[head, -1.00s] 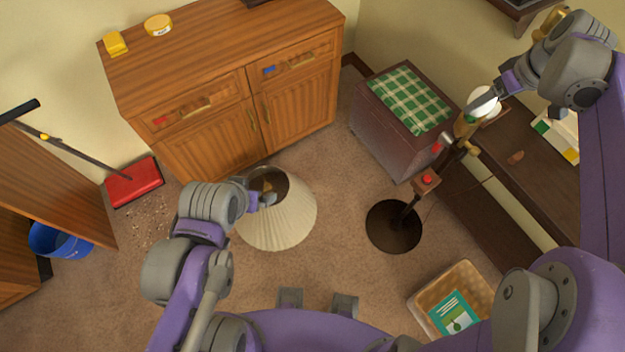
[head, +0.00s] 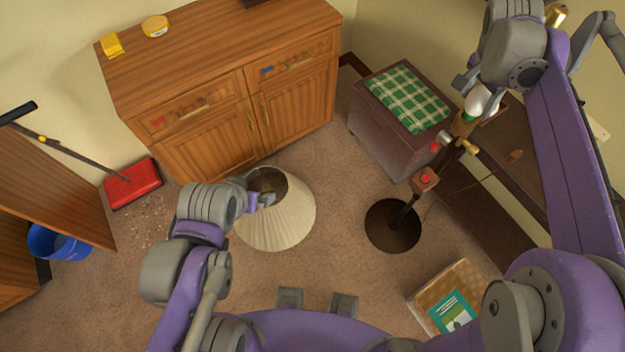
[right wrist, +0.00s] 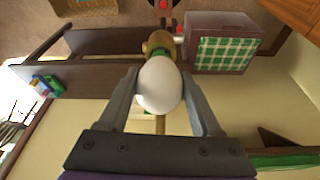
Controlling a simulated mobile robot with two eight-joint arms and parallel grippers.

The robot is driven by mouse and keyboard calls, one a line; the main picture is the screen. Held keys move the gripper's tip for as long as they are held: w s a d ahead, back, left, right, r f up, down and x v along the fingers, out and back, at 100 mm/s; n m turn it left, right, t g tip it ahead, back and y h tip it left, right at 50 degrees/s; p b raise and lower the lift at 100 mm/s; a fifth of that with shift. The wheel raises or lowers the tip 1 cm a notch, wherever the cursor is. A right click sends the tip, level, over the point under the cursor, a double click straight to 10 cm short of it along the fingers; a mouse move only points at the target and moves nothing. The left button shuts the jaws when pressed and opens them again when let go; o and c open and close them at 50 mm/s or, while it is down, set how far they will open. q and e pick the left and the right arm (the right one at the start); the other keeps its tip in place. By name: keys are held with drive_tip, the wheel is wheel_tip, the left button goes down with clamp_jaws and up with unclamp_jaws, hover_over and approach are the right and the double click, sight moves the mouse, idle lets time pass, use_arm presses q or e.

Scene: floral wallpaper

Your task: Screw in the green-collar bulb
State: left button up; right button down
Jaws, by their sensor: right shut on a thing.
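The white bulb (head: 476,103) is at the top of the floor lamp, with a bit of green collar (head: 467,117) just below it. My right gripper (head: 478,92) is shut on the bulb; the right wrist view shows the bulb (right wrist: 160,85) between the two fingers. The lamp's brass socket (right wrist: 158,42) is right behind the bulb there; how deep the collar sits is hidden. The lamp's round dark base (head: 393,226) stands on the carpet. My left gripper (head: 264,198) is by the top opening of the cream lampshade (head: 280,222); its jaws are unclear.
A chest with a green checked cloth (head: 408,97) stands just left of the lamp top. A dark bench (head: 505,215) runs along the wall behind it. A basket (head: 425,305) with a teal booklet is at the front. A wooden cabinet (head: 215,75) is at the back. Carpet between shade and lamp is clear.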

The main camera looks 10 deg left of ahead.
drive_tip(key=shift+m+g, duration=0.4)
drive_tip(key=shift+m, duration=0.8)
unclamp_jaws()
